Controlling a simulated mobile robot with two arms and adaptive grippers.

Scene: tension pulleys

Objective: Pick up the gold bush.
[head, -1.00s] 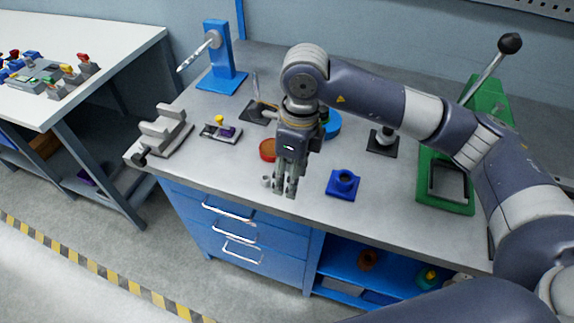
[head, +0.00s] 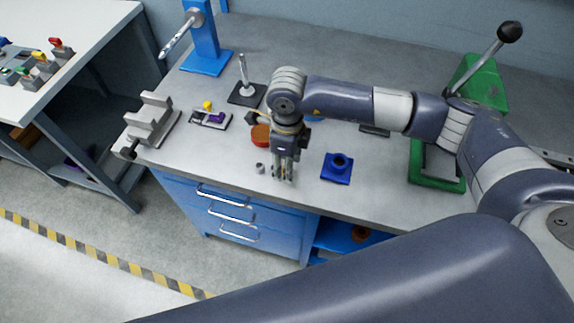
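I cannot clearly make out a gold bush; the fingers may hide it. My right gripper (head: 283,176) points down low over the front of the workbench, left of a blue square block with a round collar (head: 337,167). Its fingers are seen nearly edge-on, so the gap between them is unclear. A small grey cylinder (head: 260,168) stands just left of the fingers. My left gripper is out of view.
A red-orange round dish (head: 261,135) is behind the gripper. A grey stepped fixture (head: 151,122), a small tray with yellow and purple parts (head: 211,117), a blue drill-like stand (head: 206,50) and a green lever press (head: 437,165) stand around. The bench front edge is close.

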